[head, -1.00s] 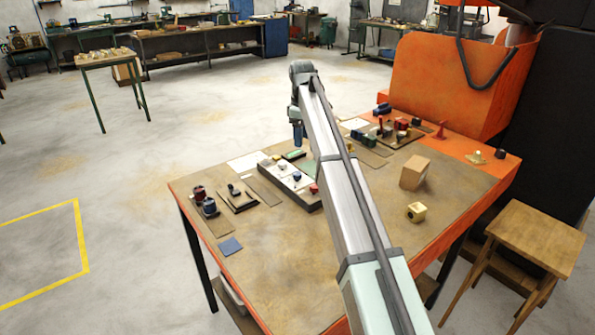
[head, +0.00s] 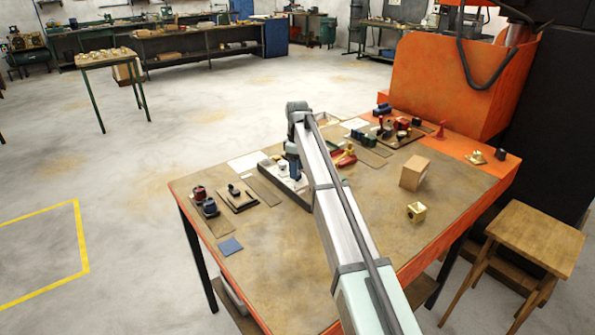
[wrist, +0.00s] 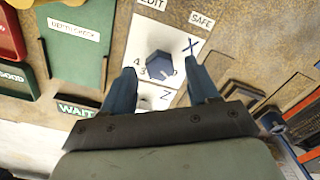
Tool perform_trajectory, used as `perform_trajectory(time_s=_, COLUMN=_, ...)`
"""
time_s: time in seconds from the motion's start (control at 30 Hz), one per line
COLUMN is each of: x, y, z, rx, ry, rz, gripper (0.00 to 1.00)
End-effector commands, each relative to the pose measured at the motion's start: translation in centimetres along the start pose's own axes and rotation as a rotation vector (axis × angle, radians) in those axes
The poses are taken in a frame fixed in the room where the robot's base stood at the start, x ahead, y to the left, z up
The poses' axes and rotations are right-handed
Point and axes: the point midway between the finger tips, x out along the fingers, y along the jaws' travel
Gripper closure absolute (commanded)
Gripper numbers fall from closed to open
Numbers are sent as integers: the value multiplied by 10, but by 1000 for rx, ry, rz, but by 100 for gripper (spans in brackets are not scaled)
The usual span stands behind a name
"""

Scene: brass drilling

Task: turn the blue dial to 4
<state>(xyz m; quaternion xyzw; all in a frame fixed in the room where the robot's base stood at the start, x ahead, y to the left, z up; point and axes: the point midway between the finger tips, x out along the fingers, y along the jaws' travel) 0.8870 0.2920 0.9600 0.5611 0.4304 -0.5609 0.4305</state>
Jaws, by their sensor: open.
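The blue dial (wrist: 159,66) is a faceted grey-blue knob on a white panel (wrist: 178,20) in the wrist view. The numbers 4 and 3 show to its left; I cannot tell which number it points to. My gripper (wrist: 158,72) is open, with one blue finger at each side of the dial. I cannot tell whether the fingers touch it or how far above the panel they are. In the head view my gripper (head: 295,170) is over the control panel (head: 268,169), and the dial is hidden behind it.
A green plate marked DEPTH CHECK (wrist: 78,45) and a WAIT label (wrist: 78,107) lie left of the dial. Dark flat trays (wrist: 240,95) lie to the right. In the head view, a cardboard box (head: 414,173) and a brass block (head: 416,212) stand right of my arm.

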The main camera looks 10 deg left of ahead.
Motion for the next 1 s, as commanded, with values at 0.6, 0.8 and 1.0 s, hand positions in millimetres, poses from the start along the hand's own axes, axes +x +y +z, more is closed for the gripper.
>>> perform_trajectory(time_s=0.6, x=14, y=0, z=0, rx=0, ry=0, rz=0, gripper=49)
perform_trajectory(time_s=0.8, x=14, y=0, z=0, rx=0, ry=0, rz=0, gripper=68)
perform_trajectory(time_s=1.0, x=14, y=0, z=0, rx=0, ry=0, rz=0, gripper=87)
